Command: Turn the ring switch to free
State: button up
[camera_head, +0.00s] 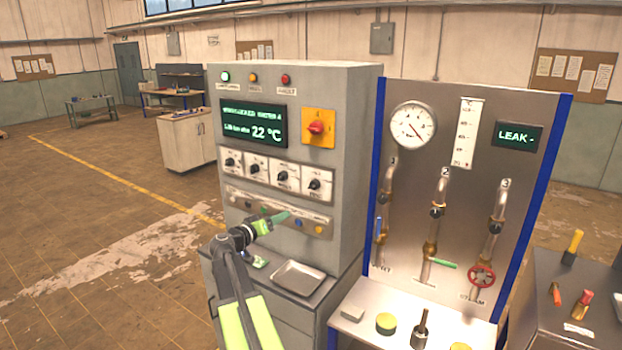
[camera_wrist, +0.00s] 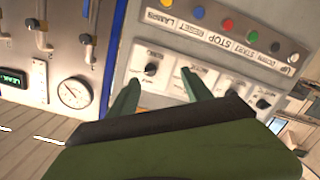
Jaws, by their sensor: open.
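A row of several black rotary knobs on white plates (camera_head: 282,176) runs across the grey cabinet front below the display. Their lettering is too small to read, so I cannot tell which is the ring switch. In the wrist view the row appears upside down, with one knob (camera_wrist: 151,69) between my fingers' directions and others to the right. My gripper (camera_head: 284,216) is in front of the button strip, below the knob row. Its two green fingers (camera_wrist: 160,88) are apart and empty. The gripper body hides the lower part of the wrist view.
A button strip (camera_head: 280,214) lies below the knobs. A red switch on a yellow plate (camera_head: 318,127) is above right. A metal tray (camera_head: 298,278) sits on the ledge below. The pipe panel with gauge (camera_head: 413,126) stands right. Open floor lies left.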

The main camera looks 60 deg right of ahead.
aim_at(312, 187)
jog(key=shift+h, duration=0.7)
jog(key=d+r, duration=0.1)
jog(key=d, duration=0.6)
jog(key=d+r, duration=0.1)
jog(key=d, duration=0.6)
jog(key=s+d+r, duration=0.1)
jog(key=d, duration=0.6)
jog(key=shift+s+r, duration=0.1)
jog(key=shift+r, duration=0.15)
jog(key=shift+a, duration=0.1)
jog(key=shift+c, duration=0.4)
